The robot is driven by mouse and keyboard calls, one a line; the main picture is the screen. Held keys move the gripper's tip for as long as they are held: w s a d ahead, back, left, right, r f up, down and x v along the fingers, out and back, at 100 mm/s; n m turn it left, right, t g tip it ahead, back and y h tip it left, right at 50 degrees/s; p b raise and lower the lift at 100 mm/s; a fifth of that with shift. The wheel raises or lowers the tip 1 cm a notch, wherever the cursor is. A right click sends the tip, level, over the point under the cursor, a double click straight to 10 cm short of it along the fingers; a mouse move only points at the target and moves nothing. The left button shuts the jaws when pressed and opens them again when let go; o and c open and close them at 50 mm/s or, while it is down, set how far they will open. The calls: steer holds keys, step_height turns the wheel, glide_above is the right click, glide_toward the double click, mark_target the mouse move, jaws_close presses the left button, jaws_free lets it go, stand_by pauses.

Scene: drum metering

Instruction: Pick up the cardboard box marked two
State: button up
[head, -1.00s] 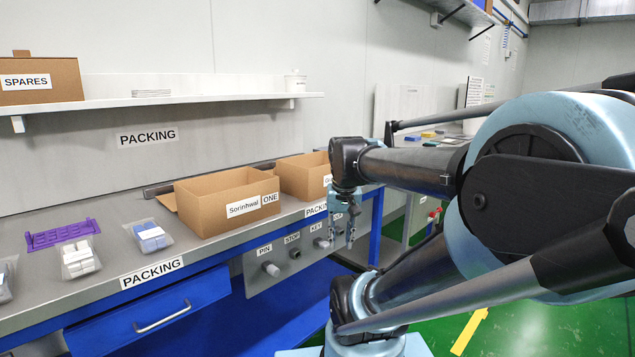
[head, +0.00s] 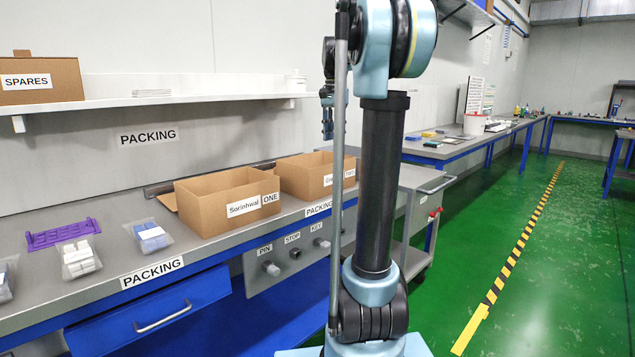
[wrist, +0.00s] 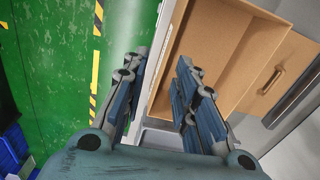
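The cardboard box marked two (head: 297,181) stands open-topped on the packing bench, to the right of the box marked one (head: 205,203). My arm hides part of its right side and label. My gripper (head: 328,124) hangs fingers down above the right part of this box in the head view. In the wrist view my gripper (wrist: 158,95) has its two fingers spread apart with nothing between them. An open cardboard box (wrist: 205,60) lies beyond the fingers, mostly to the right; its near wall passes behind the right finger.
The grey packing bench (head: 105,268) also holds a purple rack (head: 62,235) and several bagged parts. A shelf (head: 190,100) runs above it with a SPARES box (head: 42,82). A grey trolley (head: 420,205) stands right of the bench. The green floor (head: 540,250) is clear.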

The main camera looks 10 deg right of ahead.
steer(key=shift+m, duration=0.4)
steer(key=w+f, duration=0.1)
steer(key=f, duration=0.6)
steer(key=w+f, duration=0.1)
steer(key=f, duration=0.3)
steer(key=shift+w+d, duration=0.25)
steer(key=shift+w, duration=0.05)
glide_above(334, 192)
steer(key=shift+w+f, duration=0.2)
steer(key=shift+f, duration=2.5)
jaws_close()
